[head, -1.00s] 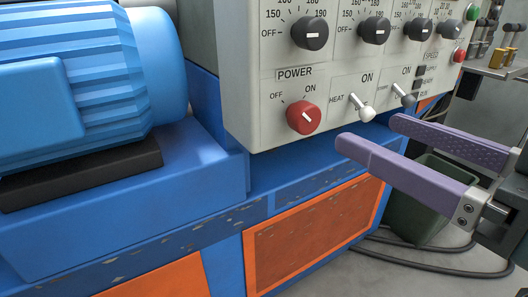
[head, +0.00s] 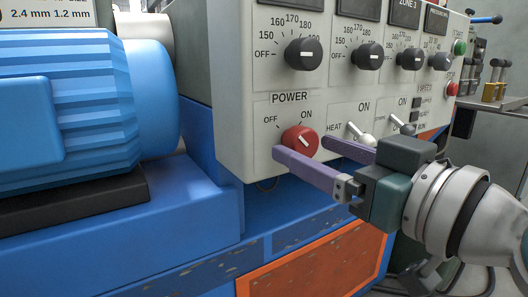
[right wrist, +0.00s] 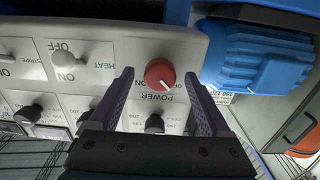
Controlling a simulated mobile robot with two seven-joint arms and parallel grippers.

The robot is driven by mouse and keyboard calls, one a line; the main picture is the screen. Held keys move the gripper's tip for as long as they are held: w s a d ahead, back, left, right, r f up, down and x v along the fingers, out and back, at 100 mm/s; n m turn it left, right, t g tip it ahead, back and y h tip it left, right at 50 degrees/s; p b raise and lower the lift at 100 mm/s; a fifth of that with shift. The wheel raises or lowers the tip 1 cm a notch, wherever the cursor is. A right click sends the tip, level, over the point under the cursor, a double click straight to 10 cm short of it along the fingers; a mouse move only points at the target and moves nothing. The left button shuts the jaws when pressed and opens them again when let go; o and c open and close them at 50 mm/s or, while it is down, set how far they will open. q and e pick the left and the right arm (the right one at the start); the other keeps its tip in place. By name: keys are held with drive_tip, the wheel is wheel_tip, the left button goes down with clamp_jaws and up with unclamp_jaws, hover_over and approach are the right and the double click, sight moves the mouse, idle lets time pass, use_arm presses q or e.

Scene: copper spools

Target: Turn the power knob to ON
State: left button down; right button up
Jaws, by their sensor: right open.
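The red power knob (head: 300,139) is on the light grey panel under the POWER label, with OFF at its upper left and ON at its upper right. Its white mark slants toward the OFF side. In the right wrist view the knob (right wrist: 160,73) appears upside down between the fingertips. My right gripper (head: 301,149) is open and empty, its purple fingers pointing at the panel. The near finger covers the knob's lower edge in the head view. I cannot tell whether either finger touches it. My left gripper is not in view.
The white HEAT switch (head: 361,135) and a grey switch (head: 403,124) stick out right of the knob. Several black dials, one here (head: 303,54), line the panel above. A blue ribbed motor (head: 70,100) stands at the left. A blue frame ledge (head: 285,205) lies below the panel.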

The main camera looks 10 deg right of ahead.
drive_tip(key=shift+w, duration=0.25)
clamp_jaws()
idle(0.6)
